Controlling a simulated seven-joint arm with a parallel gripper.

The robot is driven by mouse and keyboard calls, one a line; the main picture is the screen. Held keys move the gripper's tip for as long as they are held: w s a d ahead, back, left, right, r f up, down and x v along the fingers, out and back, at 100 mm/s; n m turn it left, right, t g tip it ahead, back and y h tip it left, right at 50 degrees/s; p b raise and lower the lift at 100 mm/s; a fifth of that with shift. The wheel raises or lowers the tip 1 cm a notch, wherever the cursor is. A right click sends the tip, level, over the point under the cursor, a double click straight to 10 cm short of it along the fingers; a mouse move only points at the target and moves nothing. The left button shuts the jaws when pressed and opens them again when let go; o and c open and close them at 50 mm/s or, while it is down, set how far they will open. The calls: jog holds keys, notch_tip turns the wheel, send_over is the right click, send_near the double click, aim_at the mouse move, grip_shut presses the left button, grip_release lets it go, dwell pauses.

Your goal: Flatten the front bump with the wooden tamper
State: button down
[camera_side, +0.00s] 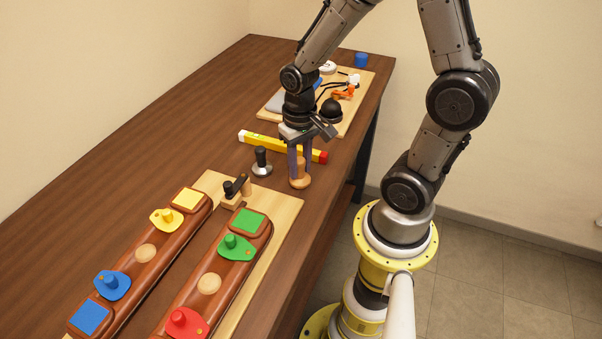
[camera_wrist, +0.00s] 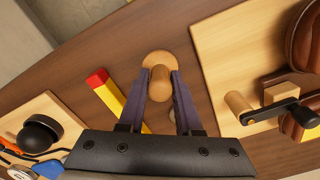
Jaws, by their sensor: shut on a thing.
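The wooden tamper (camera_side: 300,183) has a round pale base and a knob-like handle. It is upright at or just above the tabletop near the right edge. My gripper (camera_side: 300,170) points down and is shut on its handle. In the wrist view the gripper (camera_wrist: 161,78) has a finger on each side of the tamper (camera_wrist: 158,60). Two brown padded panels lie at the lower left in the side view. Each has a round tan bump, one on the nearer panel (camera_side: 208,284) and one on the farther panel (camera_side: 145,251). Both bumps are away from the tamper.
A black-handled metal tamper (camera_side: 261,163) stands left of my gripper. A yellow level (camera_side: 272,145) lies behind it. A black-armed clamp (camera_side: 236,190) rises at the panels' board (camera_side: 287,208). Coloured knobs stand on the panels. A cluttered board (camera_side: 355,103) lies at the back.

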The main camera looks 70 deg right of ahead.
aim_at(299, 159)
jog(key=shift+r, duration=2.55)
